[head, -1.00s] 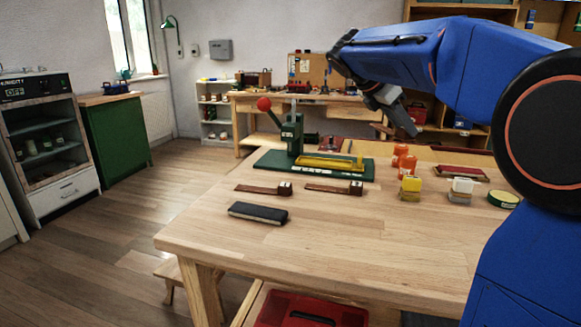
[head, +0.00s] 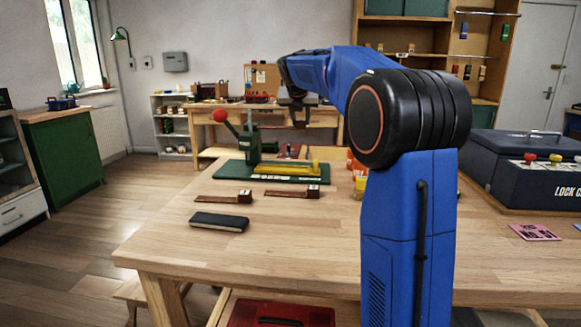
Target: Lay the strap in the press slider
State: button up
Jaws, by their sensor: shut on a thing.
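The green press (head: 255,145) stands on its green base at the far side of the workbench, with a red-knobbed lever raised to the left. Its yellow slider (head: 287,168) lies along the base to the right of the press column. My gripper (head: 299,122) points down behind and above the slider, apart from it. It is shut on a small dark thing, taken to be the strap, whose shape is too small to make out.
A dark block (head: 219,221) lies nearer on the workbench (head: 270,247). Orange and yellow containers (head: 360,186) are partly hidden behind my arm. A dark blue case (head: 525,165) stands at the right.

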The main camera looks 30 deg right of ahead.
notch_tip(320, 180, down, 16)
jog(key=shift+f, duration=0.25)
dwell(0.4)
jog(key=o, duration=1.2)
jog(key=shift+f, duration=0.1)
jog(key=shift+c, duration=0.2)
jog(key=v, duration=1.2)
jog(key=shift+s, duration=0.1)
